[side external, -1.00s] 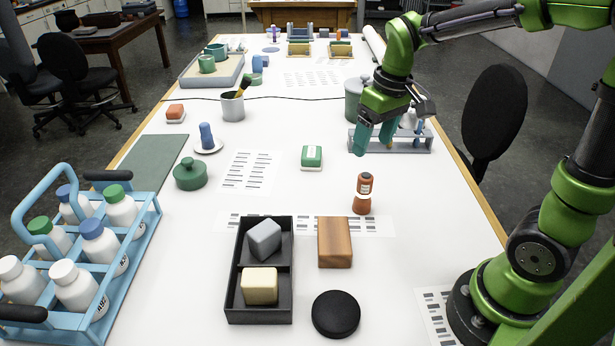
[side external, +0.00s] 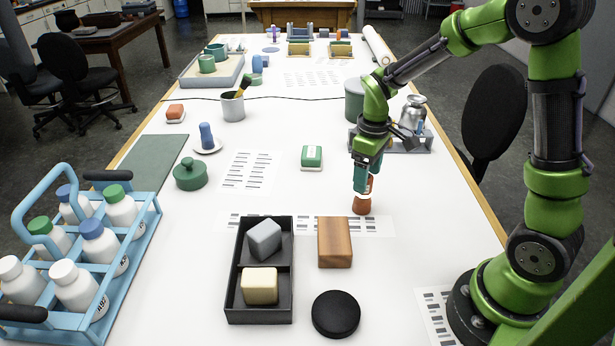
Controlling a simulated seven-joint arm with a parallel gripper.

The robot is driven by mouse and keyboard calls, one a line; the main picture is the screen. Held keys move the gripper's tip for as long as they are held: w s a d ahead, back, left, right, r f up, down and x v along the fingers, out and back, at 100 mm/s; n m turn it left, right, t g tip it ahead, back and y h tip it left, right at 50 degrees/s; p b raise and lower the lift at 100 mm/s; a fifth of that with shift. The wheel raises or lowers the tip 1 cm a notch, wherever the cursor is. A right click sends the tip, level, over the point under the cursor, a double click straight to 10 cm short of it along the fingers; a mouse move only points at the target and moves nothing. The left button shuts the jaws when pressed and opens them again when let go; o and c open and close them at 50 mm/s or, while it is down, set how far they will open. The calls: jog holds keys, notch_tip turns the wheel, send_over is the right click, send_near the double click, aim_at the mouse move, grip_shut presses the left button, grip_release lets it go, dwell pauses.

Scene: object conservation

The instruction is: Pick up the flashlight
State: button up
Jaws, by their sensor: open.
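A small orange-red upright object with a pale label, which looks like the flashlight (side external: 362,206), stands on the white table right of centre. My gripper (side external: 363,187) points down over it, with its teal fingers at the object's upper part. The fingers hide much of the upper body; the wider base shows below them. The gripper is open, and I cannot tell whether a finger touches the object.
A wooden block (side external: 335,243), a black tray (side external: 238,318) with two blocks and a black disc (side external: 336,314) lie in front. A green-and-white box (side external: 312,157) lies left of the gripper. A grey rack (side external: 410,146) stands behind it.

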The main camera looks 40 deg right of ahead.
jog(key=shift+f, duration=2.8)
jog(key=shift+c, duration=0.3)
